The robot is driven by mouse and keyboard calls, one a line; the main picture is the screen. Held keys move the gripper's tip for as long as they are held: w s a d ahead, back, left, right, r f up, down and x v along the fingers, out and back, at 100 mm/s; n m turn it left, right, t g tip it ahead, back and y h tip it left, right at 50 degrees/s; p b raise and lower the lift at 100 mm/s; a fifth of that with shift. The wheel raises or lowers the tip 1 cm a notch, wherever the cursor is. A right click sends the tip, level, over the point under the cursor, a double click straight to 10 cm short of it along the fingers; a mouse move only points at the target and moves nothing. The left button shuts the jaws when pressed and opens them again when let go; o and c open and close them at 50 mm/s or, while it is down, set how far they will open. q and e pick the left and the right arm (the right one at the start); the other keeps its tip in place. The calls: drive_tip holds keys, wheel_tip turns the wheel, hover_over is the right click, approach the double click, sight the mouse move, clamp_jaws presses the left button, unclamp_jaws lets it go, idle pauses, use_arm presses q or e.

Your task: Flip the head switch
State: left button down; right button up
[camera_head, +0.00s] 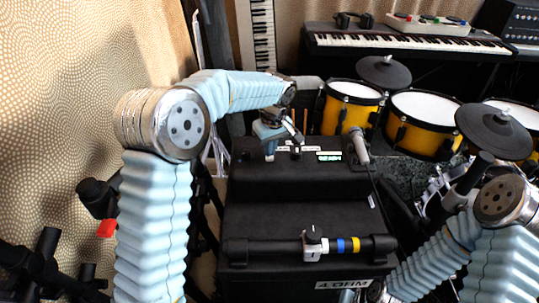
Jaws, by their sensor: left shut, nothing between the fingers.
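The black amplifier head (315,182) sits on top of a larger black speaker cabinet (250,218). Its top panel carries a small lit green display (330,156) and white-labelled controls (296,149). My left arm reaches over from the left, and my left gripper (298,138) is shut and empty at the back of this panel, close to the labelled controls. Whether it touches a switch, and which way the switch is set, is too small to tell. My right arm comes in from the right and bends down past the cabinet's right side; its gripper is not visible.
A microphone (359,146) with a cable stands at the head's right end. Yellow drums (350,108) and dark cymbal pads (492,130) are behind on the right, with a keyboard (410,42) further back. A black bar with coloured bands (341,246) lies across the cabinet.

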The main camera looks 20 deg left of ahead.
use_arm(q)
drive_tip(key=shift+f+b, duration=0.45)
drive_tip(key=shift+f, duration=0.25)
wheel_tip(320, 180, up, 5)
drive_tip(key=p, duration=0.3)
drive_tip(key=shift+f+p, duration=0.1)
drive_tip(key=shift+p, duration=0.3)
drive_tip(key=shift+r+p, duration=0.45)
drive_tip(key=shift+r, duration=0.7)
